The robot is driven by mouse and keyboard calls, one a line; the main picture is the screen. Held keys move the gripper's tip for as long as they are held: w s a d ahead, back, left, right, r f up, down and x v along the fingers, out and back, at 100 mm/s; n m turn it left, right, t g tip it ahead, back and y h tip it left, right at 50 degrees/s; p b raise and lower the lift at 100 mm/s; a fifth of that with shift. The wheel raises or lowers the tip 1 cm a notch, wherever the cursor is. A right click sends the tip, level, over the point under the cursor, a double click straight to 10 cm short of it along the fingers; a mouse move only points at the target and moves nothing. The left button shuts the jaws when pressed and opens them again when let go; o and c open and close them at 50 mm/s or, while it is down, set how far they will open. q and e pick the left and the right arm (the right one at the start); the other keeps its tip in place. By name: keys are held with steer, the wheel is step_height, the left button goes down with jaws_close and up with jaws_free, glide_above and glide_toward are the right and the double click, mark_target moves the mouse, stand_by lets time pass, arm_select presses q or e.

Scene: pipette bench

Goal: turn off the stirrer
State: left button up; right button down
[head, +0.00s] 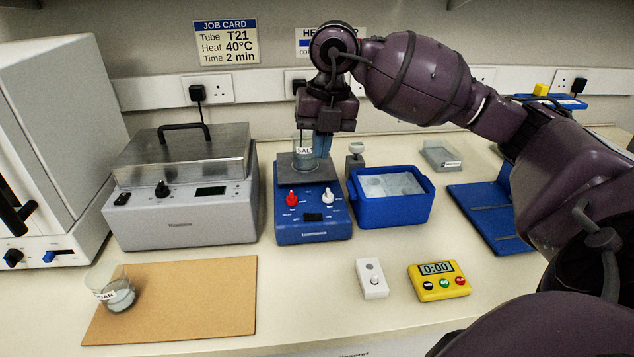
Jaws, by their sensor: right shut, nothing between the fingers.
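The stirrer (313,229) is a blue box with a dark top plate (300,176), standing left of the bench's middle. Its front has a red knob (292,198), a white knob (328,195) and a small dark display. A glass beaker labelled SALT (304,150) stands on the plate. My right gripper (322,146) points down over the plate, at the beaker's right side; its fingers are shut and empty. I cannot tell whether they touch the glass. My left gripper is not in view.
Left is a grey lidded bath (182,215); right is a blue ice tub (392,211). In front are a cork mat (205,290) with a beaker of sugar (112,290), a white switch box (371,279) and a yellow timer (438,281). Bench directly before the stirrer is clear.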

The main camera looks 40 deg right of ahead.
mark_target(308, 216)
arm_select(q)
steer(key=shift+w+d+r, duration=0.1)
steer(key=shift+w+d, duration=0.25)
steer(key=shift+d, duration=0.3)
arm_select(e)
steer(key=shift+w+a+r, duration=0.1)
steer(key=shift+w+a, duration=0.05)
steer(key=shift+w, duration=0.05)
steer(key=f, duration=0.4)
steer(key=f+b, duration=0.1)
steer(key=f, duration=0.3)
steer(key=a+f, duration=0.1)
steer(key=f, duration=0.3)
steer(key=shift+w+a+f+b, duration=0.1)
steer(key=shift+w+f+b, duration=0.2)
steer(key=shift+w, duration=0.1)
steer(key=shift+f, duration=0.35)
steer(key=shift+a+f, duration=0.1)
steer(key=shift+f, duration=0.25)
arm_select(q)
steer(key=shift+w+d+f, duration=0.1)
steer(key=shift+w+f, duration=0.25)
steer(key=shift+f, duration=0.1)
